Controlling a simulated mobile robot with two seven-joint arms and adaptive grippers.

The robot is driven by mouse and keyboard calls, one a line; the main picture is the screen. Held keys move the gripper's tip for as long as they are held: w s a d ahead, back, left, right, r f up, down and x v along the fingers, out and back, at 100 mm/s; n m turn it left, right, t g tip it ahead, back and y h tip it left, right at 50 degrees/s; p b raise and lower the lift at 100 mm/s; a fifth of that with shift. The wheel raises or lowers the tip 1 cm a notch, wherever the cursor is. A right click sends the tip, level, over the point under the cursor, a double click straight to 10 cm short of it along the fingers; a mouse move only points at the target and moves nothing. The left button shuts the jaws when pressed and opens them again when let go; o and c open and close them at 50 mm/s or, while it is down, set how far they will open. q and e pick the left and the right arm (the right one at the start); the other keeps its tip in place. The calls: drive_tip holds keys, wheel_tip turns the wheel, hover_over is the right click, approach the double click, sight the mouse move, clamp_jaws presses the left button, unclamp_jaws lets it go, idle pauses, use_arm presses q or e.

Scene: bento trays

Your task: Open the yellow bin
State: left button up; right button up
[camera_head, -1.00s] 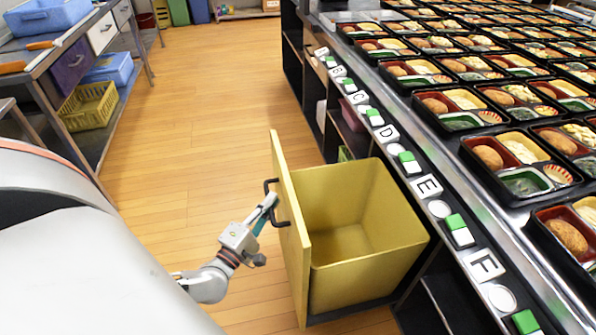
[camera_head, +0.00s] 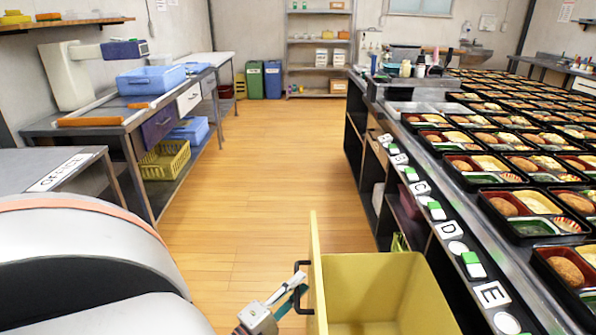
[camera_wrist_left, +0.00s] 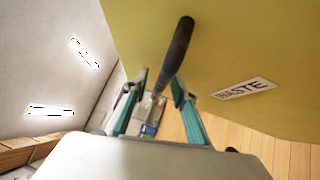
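The yellow bin (camera_head: 385,285) stands pulled out of the counter at the bottom of the head view, its top open and the visible inside empty. Its front panel (camera_head: 317,270) faces left and carries a black handle (camera_head: 301,283). My left gripper (camera_head: 290,292) is at that handle, outside the front panel. In the left wrist view, the handle (camera_wrist_left: 178,55) runs between the two teal fingers of the left gripper (camera_wrist_left: 159,80), with gaps seen beside it, so the gripper looks open. My right gripper is not in view.
The counter on the right (camera_head: 455,215) bears rows of bento trays and lettered labels along its edge. A workbench (camera_head: 135,115) with a blue crate (camera_head: 150,79) and a yellow basket (camera_head: 165,160) stands left. The wooden floor (camera_head: 265,160) between is clear.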

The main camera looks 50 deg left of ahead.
use_arm(q)
drive_tip(key=s+d+f, duration=0.1)
drive_tip(key=s, duration=1)
drive_tip(key=shift+s+d+f, duration=0.3)
drive_tip(key=shift+s, duration=0.1)
drive_tip(key=shift+s, duration=0.1)
